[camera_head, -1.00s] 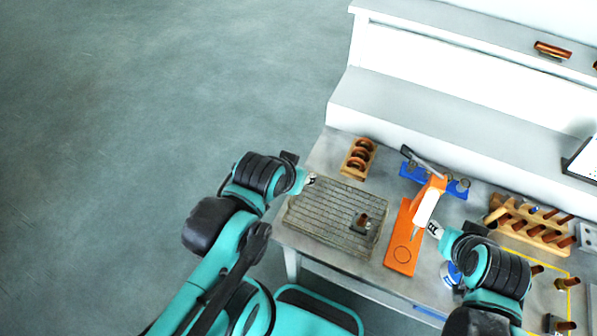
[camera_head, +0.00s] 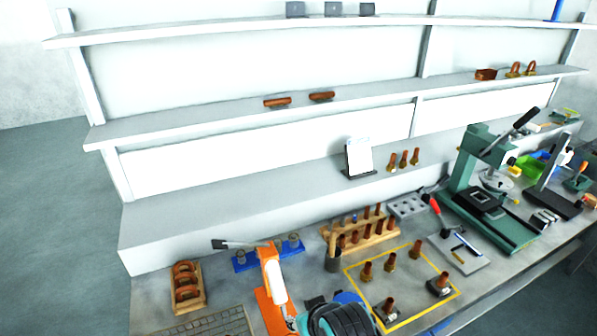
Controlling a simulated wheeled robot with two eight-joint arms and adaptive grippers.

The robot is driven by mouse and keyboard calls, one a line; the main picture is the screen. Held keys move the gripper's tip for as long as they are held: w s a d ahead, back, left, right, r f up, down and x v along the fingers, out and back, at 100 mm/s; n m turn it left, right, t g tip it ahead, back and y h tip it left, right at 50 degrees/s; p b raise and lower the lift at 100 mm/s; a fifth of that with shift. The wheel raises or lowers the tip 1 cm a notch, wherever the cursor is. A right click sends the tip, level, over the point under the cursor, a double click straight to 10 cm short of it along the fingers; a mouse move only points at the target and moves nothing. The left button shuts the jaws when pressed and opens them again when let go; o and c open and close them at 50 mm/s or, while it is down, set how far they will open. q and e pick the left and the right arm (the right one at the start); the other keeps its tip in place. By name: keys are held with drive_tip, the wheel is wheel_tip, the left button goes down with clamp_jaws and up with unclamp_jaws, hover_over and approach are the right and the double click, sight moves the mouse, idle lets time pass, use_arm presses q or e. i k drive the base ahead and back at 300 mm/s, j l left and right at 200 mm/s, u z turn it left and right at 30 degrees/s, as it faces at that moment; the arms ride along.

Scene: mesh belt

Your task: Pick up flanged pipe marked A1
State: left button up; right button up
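Several copper-coloured flanged pipes stand upright in and at the edge of the yellow-outlined area on the bench: a left one (camera_head: 367,271), a middle one (camera_head: 390,262), a back one (camera_head: 416,250), and two on dark blocks, a front one (camera_head: 388,309) and a right one (camera_head: 439,284). Three similar upright pipes (camera_head: 404,159) stand on the ledge behind. No A1 mark is readable on any of them. My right arm (camera_head: 342,319) shows at the bottom edge, left of the front pipe; its fingers cannot be made out. My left gripper is out of view.
An orange device (camera_head: 272,280) stands left of my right arm. A wooden rack (camera_head: 358,235) of copper pipes sits behind the yellow outline. A wire mesh belt (camera_head: 215,324) lies front left. A green press (camera_head: 490,190) stands right. Shelves rise behind the bench.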

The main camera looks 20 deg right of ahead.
sight(439, 285)
drive_tip(key=k+l+z, duration=0.1)
drive_tip(key=z, duration=0.45)
drive_tip(key=j+z, duration=0.1)
drive_tip(key=z, duration=1.3)
drive_tip(key=i+z, duration=0.1)
drive_tip(key=i+l+u, duration=0.1)
drive_tip(key=i+l, duration=0.3)
drive_tip(key=i+l+u, duration=0.15)
drive_tip(key=i+l, duration=0.2)
drive_tip(key=l, duration=0.15)
drive_tip(key=i+l+u, duration=0.1)
drive_tip(key=i+l, duration=0.25)
drive_tip(key=l, duration=0.15)
